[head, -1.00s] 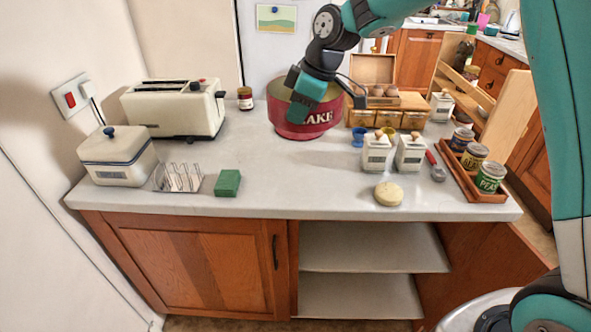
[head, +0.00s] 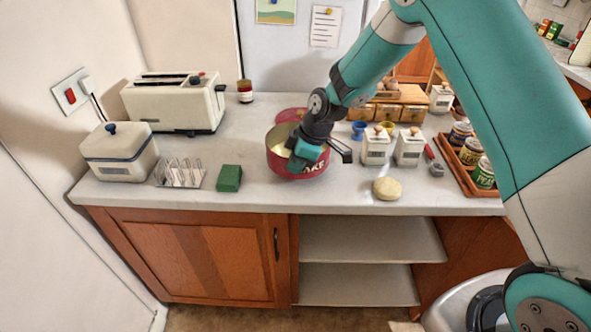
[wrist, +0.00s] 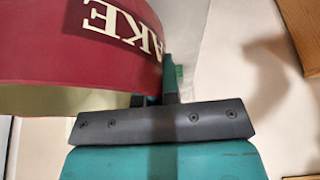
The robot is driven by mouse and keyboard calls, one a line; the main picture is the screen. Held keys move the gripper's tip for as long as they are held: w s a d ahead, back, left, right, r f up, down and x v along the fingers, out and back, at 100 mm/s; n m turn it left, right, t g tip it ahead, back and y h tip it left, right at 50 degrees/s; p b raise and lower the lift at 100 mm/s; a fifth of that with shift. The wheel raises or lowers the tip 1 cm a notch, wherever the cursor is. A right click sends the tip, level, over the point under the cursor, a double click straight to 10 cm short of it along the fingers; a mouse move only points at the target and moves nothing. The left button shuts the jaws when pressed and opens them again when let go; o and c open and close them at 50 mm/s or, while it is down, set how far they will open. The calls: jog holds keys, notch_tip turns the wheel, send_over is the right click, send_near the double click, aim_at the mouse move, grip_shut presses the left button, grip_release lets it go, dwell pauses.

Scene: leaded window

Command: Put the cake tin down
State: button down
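The red cake tin (head: 284,162), with pale CAKE lettering and a cream inside, is upright and open-topped at the middle of the counter. In the wrist view the tin (wrist: 60,45) fills the upper left, with its lettering upside down. My gripper (head: 306,153) reaches down at the tin's right side and is shut on its wall.
A flat red round piece (head: 291,114) lies behind the tin. A green block (head: 229,178) and a toast rack (head: 180,174) are to its left. White canisters (head: 375,148), a blue egg cup (head: 358,130) and a pale round item (head: 387,188) are to its right. The counter's front strip is clear.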

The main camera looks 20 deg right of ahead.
aim_at(295, 178)
jog(key=shift+f, duration=1.45)
jog(key=shift+f, duration=0.2)
jog(key=c, duration=1.4)
grip_release()
jog(key=shift+o, duration=0.2)
jog(key=b+v, duration=0.3)
jog(key=v, duration=0.9)
jog(key=s+a+r+m, duration=0.3)
jog(key=s+a+r, duration=0.2)
jog(key=s+r, duration=0.6)
jog(key=s+m+g, duration=0.1)
jog(key=s+m, duration=0.3)
jog(key=s, duration=1.5)
jog(key=shift+s+a+r, duration=0.25)
jog(key=shift+a+r, duration=0.2)
jog(key=shift+r, duration=0.05)
